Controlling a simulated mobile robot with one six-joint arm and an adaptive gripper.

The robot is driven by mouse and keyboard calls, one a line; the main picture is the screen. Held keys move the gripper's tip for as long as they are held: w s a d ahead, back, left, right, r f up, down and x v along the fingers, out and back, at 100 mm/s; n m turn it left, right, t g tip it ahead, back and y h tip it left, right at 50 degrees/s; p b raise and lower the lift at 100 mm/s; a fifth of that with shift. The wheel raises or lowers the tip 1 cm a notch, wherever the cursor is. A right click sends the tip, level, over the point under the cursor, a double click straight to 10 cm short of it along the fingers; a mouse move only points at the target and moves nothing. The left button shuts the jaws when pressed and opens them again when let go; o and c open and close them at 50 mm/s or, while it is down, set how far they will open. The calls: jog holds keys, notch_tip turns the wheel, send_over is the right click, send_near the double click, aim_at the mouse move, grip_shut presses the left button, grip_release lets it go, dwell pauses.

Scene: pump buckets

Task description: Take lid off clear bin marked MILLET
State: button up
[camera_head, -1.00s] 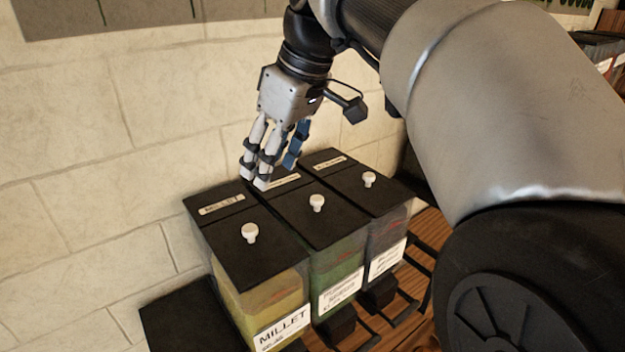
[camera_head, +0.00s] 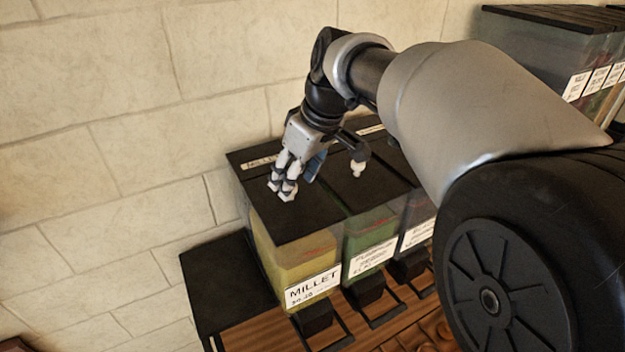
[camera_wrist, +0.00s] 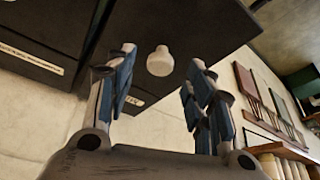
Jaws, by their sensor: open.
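The clear bin marked MILLET (camera_head: 297,267) stands at the left of the row, with yellowish contents and a white front label. Its flat black lid (camera_head: 275,223) is on it. My gripper (camera_head: 284,188) is over this lid with its fingers pointing down. The fingers hide most or all of the lid's knob in the head view. In the wrist view, a white round knob (camera_wrist: 160,61) on a black lid shows between the spread fingers of my gripper (camera_wrist: 162,57). The gripper is open, with gaps between the fingers and the knob.
A green-filled bin (camera_head: 369,245) stands right beside the MILLET bin, its white lid knob (camera_head: 357,168) close to my gripper. A third bin (camera_head: 418,218) is partly behind my arm. A stone wall (camera_head: 120,120) is behind. More bins (camera_head: 585,65) stand at the upper right.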

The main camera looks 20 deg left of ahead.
jog(key=shift+x, duration=1.15)
grip_shut()
jog(key=shift+r, duration=0.1)
